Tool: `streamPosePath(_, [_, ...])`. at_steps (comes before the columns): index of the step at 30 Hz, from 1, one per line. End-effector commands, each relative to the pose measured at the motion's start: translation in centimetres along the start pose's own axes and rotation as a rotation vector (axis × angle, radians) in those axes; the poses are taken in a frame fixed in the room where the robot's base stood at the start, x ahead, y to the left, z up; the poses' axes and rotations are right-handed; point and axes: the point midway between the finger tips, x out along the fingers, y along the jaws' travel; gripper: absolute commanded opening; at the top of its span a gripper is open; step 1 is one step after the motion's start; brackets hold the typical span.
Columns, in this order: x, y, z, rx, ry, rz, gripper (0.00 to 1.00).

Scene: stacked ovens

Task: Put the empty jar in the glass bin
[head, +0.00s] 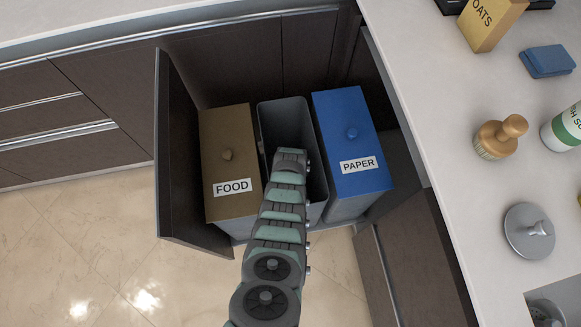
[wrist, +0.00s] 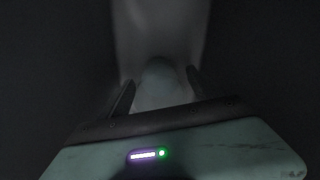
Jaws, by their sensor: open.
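A grey bin (head: 283,112) stands lidless between a brown bin marked FOOD (head: 217,135) and a blue bin marked PAPER (head: 348,115). No label shows on the grey bin, so I cannot read whether it is the glass one. My arm reaches down into it, and my gripper is hidden there in the head view. In the wrist view my gripper (wrist: 159,80) has its two dark fingers apart. A pale rounded shape (wrist: 158,72) shows between and beyond them; it may be the jar, but the dimness leaves this unclear. No jar shows plainly in either view.
A dark cabinet door (head: 180,140) stands left of the bins. The counter (head: 430,90) to the right holds an oats box (head: 488,22), a blue sponge (head: 547,61), a wooden brush (head: 499,136), a white-green bottle (head: 563,130) and a round grey lid (head: 528,230). The bin's dark walls surround my gripper.

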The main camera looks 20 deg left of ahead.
Motion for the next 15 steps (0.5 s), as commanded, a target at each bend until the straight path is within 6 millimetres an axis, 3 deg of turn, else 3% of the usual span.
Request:
streamPosePath(3, [-2.6,0.0,0.0,0.001,0.002,0.0,0.74])
streamPosePath(15, [-8.3,0.0,-0.1,0.0,0.003,0.002,0.74])
